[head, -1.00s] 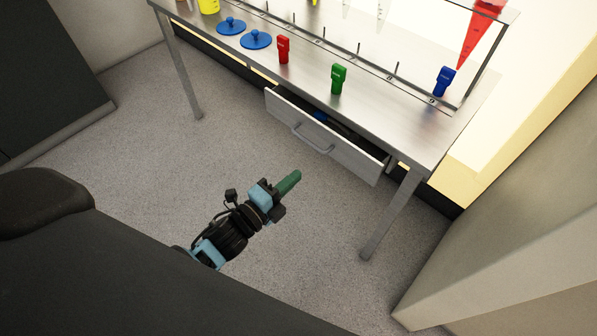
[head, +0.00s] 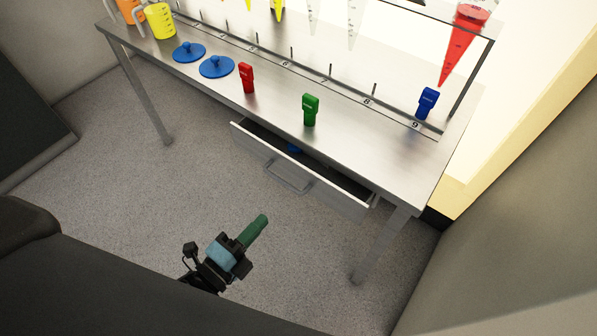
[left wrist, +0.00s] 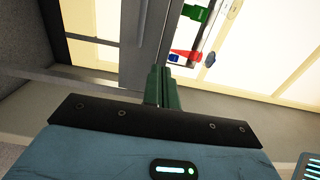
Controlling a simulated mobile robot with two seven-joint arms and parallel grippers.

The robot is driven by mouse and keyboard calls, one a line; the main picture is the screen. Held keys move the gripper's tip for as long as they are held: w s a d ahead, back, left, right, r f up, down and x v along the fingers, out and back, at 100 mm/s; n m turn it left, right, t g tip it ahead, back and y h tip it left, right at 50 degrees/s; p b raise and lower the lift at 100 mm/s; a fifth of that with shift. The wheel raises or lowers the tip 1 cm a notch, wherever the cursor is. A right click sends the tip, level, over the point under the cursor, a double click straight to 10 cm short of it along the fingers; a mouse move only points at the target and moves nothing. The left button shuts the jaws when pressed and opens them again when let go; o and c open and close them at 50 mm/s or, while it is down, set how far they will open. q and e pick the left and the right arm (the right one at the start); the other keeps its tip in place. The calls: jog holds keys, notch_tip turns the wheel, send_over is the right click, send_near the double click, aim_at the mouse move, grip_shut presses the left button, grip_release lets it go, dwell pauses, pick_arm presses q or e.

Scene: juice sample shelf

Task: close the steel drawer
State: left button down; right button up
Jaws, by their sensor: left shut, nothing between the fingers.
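The steel drawer (head: 322,190) hangs under the steel table and stands partly open, with its handle (head: 287,178) on the front. Something blue (head: 294,149) lies inside it; the rest of the inside is dark. My left gripper (head: 262,220) has green fingers pressed together with nothing between them. In the head view it is below and to the left of the drawer handle, apart from it. The shut fingers also show in the left wrist view (left wrist: 162,78). My right gripper is not in view.
The steel table (head: 205,92) carries a red clip (head: 247,78), a green one (head: 310,109), a blue one (head: 427,102), blue lids (head: 217,66) and a yellow beaker (head: 160,20). A table leg (head: 380,245) stands right of the drawer. The floor in front is clear.

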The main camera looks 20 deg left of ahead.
pick_arm(q)
jog(key=p, duration=0.1)
send_near(306, 172)
jog(key=x, duration=0.5)
jog(key=shift+w+d, duration=0.25)
jog(key=shift+w, duration=0.1)
jog(key=shift+w+d, duration=0.15)
jog(key=shift+w, duration=0.3)
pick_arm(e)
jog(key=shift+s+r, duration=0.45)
pick_arm(q)
jog(key=shift+w, duration=0.1)
jog(key=shift+x, duration=1.3)
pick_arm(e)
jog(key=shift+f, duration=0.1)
